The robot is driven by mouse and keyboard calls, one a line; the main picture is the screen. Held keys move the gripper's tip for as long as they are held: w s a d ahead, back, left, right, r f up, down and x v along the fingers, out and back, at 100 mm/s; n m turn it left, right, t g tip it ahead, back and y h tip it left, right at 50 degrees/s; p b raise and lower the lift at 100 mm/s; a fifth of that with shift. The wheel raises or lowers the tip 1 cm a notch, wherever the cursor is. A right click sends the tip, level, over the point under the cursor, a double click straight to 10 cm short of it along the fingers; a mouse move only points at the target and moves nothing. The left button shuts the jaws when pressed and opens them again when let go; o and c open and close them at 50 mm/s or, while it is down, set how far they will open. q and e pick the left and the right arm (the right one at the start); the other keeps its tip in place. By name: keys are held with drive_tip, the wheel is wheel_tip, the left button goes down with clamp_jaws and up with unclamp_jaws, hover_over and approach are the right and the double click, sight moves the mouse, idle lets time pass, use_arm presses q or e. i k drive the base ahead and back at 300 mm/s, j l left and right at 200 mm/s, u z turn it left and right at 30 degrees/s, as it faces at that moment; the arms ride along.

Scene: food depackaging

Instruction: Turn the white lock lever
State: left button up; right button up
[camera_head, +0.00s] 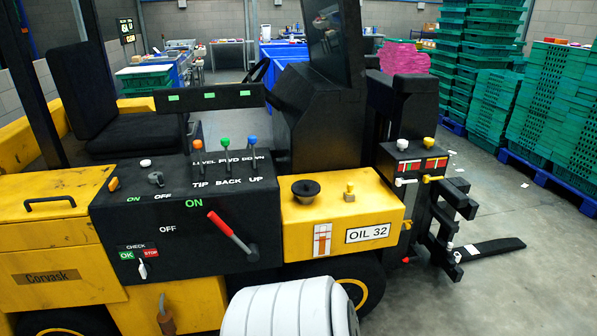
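A small white lever (405,182) sticks out to the left, roughly level, low on the black box (412,160) at the front of the yellow and black forklift. The lettering on the labels is too small to read. Neither of my grippers is in view, and nothing touches the white lever.
The forklift's black side panel (180,215) carries a red-handled lever (230,232) and several small switches. A yellow box marked OIL 32 (340,215) stands left of the levers. Black forks (487,249) reach right over open floor. Green crates (545,110) are stacked on blue pallets behind.

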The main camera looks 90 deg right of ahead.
sight(399, 181)
drive_tip(key=z, duration=3.5)
